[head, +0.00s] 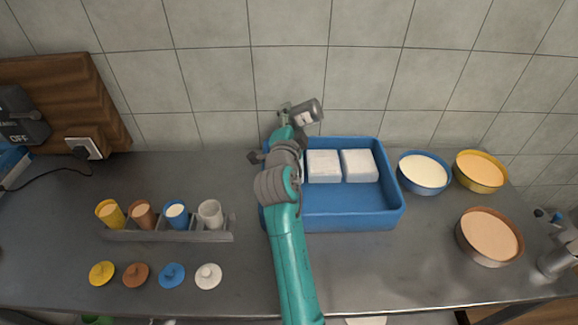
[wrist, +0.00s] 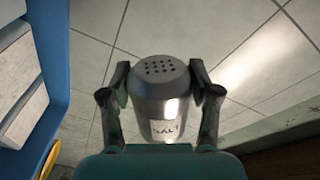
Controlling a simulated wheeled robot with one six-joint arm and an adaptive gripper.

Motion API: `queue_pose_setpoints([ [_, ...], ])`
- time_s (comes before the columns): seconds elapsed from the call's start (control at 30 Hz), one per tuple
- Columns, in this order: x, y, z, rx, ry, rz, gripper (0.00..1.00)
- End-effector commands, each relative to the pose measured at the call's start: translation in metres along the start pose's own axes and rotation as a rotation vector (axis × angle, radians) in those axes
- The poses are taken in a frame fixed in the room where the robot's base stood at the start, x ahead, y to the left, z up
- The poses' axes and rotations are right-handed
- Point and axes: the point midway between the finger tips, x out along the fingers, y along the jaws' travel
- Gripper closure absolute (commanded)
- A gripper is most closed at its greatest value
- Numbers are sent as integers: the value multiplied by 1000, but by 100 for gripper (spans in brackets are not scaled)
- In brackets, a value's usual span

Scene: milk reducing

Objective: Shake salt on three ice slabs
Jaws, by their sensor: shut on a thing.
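A grey metal salt shaker (head: 308,112) is held high near the back wall, tipped over sideways. In the wrist view the shaker (wrist: 162,100) shows its holed top and a SALT label. My gripper (head: 297,112) is shut on it, with a finger on each side in the wrist view (wrist: 161,82). Two white ice slabs (head: 323,166) (head: 359,166) lie side by side in a blue tray (head: 350,212). A sliver of white left of them is mostly hidden behind my arm. The shaker is above the tray's back edge. No falling salt is visible.
Left of the tray, a grey rack (head: 170,236) holds several coloured cups, with matching lids (head: 136,275) in front. Right of it stand blue (head: 424,185), yellow (head: 480,184) and brown (head: 486,258) round pans. A tiled wall is close behind.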

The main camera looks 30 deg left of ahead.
Motion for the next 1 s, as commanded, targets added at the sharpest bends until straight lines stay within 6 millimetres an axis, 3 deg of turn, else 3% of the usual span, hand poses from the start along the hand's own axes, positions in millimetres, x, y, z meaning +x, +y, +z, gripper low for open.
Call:
queue_pose_setpoints([
  [0.37, 0, 30, 17, -1, -1, 0, 83],
  [0.77, 0, 0, 0, 0, 1, -1, 83],
  [1.0, 0, 12, 7, -1, -1, 1, 83],
])
